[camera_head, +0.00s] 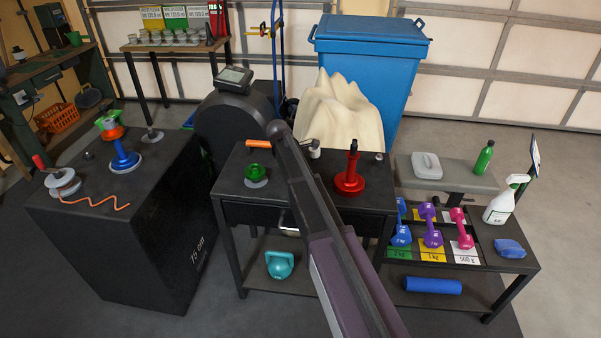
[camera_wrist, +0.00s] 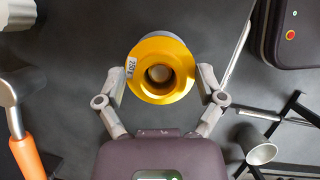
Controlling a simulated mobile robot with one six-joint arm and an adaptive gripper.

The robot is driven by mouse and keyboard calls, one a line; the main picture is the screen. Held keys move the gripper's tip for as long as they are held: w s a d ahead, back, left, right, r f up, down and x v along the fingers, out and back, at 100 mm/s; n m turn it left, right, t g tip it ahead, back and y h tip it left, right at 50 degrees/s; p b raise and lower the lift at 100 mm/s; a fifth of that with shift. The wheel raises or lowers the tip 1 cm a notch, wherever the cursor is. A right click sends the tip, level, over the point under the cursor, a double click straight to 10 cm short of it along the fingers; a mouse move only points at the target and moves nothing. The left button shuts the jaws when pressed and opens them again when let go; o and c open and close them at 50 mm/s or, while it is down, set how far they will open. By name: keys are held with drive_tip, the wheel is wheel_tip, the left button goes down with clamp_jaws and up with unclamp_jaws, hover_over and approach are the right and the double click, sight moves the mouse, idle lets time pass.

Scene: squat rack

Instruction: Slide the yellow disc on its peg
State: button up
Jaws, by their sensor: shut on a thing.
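A yellow disc (camera_wrist: 181,54) with a small white label and a round centre hole is in my gripper (camera_wrist: 162,80) in the wrist view. The two fingers press on its left and right sides. A dark grey part shows behind its upper edge. The disc does not show in the head view, where my arm covers the middle of the table. A red stand with an upright post (camera_head: 350,178) is on the dark table, right of my arm. A blue stand with a post (camera_head: 124,158) is on the black box. I cannot tell which peg is the disc's own.
An orange-handled hammer (camera_head: 259,144) and a green disc on a grey base (camera_head: 257,174) lie left of my arm on the table (camera_head: 228,188). The hammer's orange handle (camera_wrist: 27,157) also shows in the wrist view.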

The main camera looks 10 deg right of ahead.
drive_tip(key=shift+f, duration=0.2)
drive_tip(key=o, duration=1)
drive_tip(key=shift+r, duration=0.2)
wheel_tip(320, 180, up, 9)
drive_tip(key=p, duration=0.9)
drive_tip(key=shift+f, duration=0.1)
idle(0.4)
drive_tip(key=s+m+y, duration=0.1)
drive_tip(key=s+m, duration=0.4)
drive_tip(key=s, duration=0.4)
drive_tip(key=s+f+m+y, duration=0.1)
drive_tip(key=s+m+y, duration=0.1)
drive_tip(key=s+m, duration=0.4)
drive_tip(key=s+m+y, duration=0.1)
drive_tip(key=s+m, duration=0.5)
drive_tip(key=s, duration=0.8)
drive_tip(key=shift+s+d+f+y, duration=0.1)
drive_tip(key=shift+d+f+y, duration=0.2)
drive_tip(key=shift+d, duration=0.1)
